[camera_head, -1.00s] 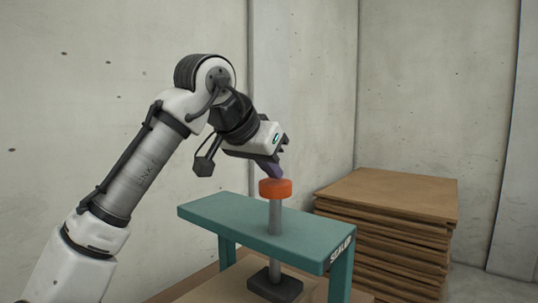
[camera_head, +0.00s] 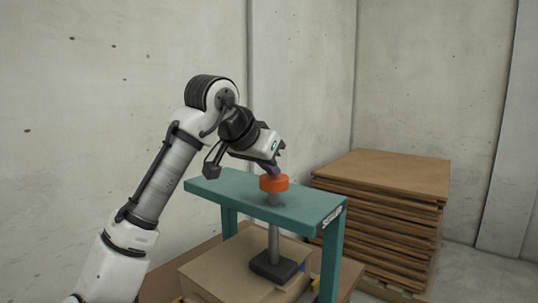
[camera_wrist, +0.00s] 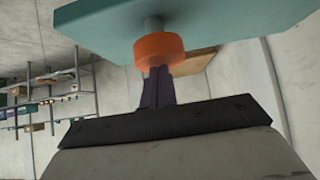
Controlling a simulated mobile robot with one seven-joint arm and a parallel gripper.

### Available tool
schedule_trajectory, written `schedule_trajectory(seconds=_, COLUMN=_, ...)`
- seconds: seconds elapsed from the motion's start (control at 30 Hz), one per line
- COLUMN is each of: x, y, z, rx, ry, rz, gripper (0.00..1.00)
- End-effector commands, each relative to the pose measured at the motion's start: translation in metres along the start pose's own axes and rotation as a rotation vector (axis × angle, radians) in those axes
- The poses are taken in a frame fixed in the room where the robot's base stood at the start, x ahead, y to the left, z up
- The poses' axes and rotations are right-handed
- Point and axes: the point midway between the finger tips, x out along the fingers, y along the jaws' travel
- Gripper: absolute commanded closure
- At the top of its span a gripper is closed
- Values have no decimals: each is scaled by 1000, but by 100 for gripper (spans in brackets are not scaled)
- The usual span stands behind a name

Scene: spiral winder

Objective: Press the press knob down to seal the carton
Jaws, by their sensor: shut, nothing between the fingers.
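The orange press knob (camera_head: 274,183) sits on top of a grey rod that passes through the teal sealer frame (camera_head: 230,190). Only a short length of rod shows between the knob and the frame top. A dark press foot (camera_head: 274,266) on the rod's lower end appears to rest on the brown carton (camera_head: 220,270) under the frame. My gripper (camera_head: 274,171) is shut and empty, fingertips down at the knob's top, appearing to touch it. The wrist view also shows the knob (camera_wrist: 158,48) at the shut fingertips (camera_wrist: 158,75).
A tall stack of brown boards (camera_head: 380,215) stands right of the frame. Concrete walls close off the back. Shelving with several boxes (camera_wrist: 45,100) stands at the left of the wrist view.

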Motion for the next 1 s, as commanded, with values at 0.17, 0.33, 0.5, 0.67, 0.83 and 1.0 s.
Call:
schedule_trajectory(seconds=0.17, x=11, y=0, z=11, rx=-1, ry=-14, rz=3, gripper=100)
schedule_trajectory(seconds=0.33, x=12, y=0, z=13, rx=-4, ry=-19, rz=4, gripper=100)
schedule_trajectory(seconds=0.5, x=13, y=0, z=13, rx=-5, ry=-19, rz=4, gripper=100)
schedule_trajectory(seconds=0.67, x=13, y=0, z=13, rx=-5, ry=-19, rz=5, gripper=100)
schedule_trajectory(seconds=0.83, x=12, y=0, z=12, rx=-5, ry=-19, rz=5, gripper=100)
schedule_trajectory(seconds=1.0, x=5, y=0, z=-1, rx=-4, ry=-15, rz=5, gripper=100)
